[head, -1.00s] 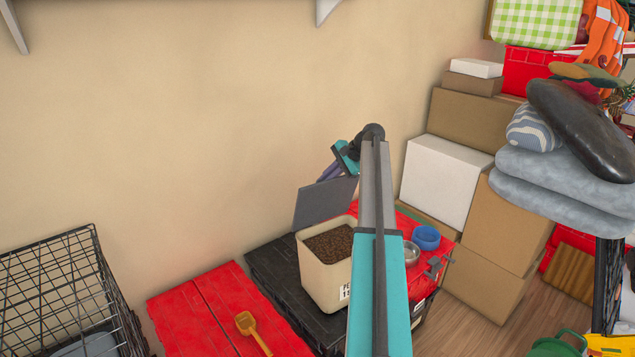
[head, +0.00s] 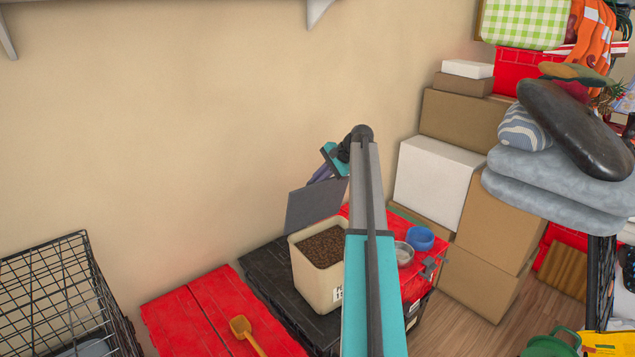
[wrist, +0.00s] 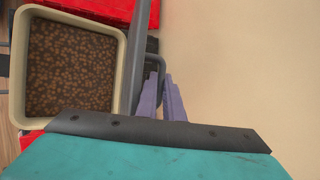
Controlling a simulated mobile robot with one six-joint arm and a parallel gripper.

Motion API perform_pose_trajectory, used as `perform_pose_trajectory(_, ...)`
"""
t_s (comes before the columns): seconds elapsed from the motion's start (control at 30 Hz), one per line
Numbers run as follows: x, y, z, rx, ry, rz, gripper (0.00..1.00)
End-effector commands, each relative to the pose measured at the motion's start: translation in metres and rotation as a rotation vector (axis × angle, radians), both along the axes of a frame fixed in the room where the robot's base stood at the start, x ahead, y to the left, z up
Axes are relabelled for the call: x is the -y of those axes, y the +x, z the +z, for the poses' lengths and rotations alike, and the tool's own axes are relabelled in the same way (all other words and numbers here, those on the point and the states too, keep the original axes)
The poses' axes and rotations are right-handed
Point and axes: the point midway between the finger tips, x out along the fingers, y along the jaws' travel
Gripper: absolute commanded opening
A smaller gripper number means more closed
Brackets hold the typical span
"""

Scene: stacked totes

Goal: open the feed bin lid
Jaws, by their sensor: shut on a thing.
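The cream feed bin (head: 318,285) stands full of brown pellets on the dark tote, its top uncovered. Its grey lid (head: 314,206) stands raised and steeply tilted at the bin's wall side. In the wrist view the lid (wrist: 134,60) shows nearly edge-on beside the bin's rim (wrist: 118,60). My gripper (head: 322,173) is at the lid's upper edge; its purple fingers (wrist: 160,80) are shut on the lid's dark loop handle (wrist: 158,62). My arm hides part of the bin's right side, and the exact grip is partly hidden.
An orange scoop (head: 246,334) lies on the red tote (head: 205,312) at left. A blue bowl (head: 420,238) and a metal bowl (head: 403,254) sit right of my arm. A wire crate (head: 60,285) stands at far left; cardboard boxes (head: 487,225) stand at right. The wall is close behind the lid.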

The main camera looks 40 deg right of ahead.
Motion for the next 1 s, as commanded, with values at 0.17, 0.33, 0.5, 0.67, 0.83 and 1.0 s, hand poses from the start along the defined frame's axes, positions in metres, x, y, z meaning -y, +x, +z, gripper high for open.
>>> perform_pose_trajectory(0.17,-0.004,0.002,-0.002,0.0,0.005,0.005,0.0)
perform_pose_trajectory(0.33,-0.004,0.002,-0.002,0.0,0.005,0.005,0.15)
perform_pose_trajectory(0.5,-0.003,0.001,-0.001,0.0,0.003,0.003,0.15)
perform_pose_trajectory(0.67,-0.001,-0.001,0.002,0.001,0.002,0.002,0.15)
perform_pose_trajectory(0.83,0.005,-0.008,0.011,0.0,0.002,0.001,0.15)
perform_pose_trajectory(1.0,0.012,-0.02,0.028,0.001,0.002,0.001,0.15)
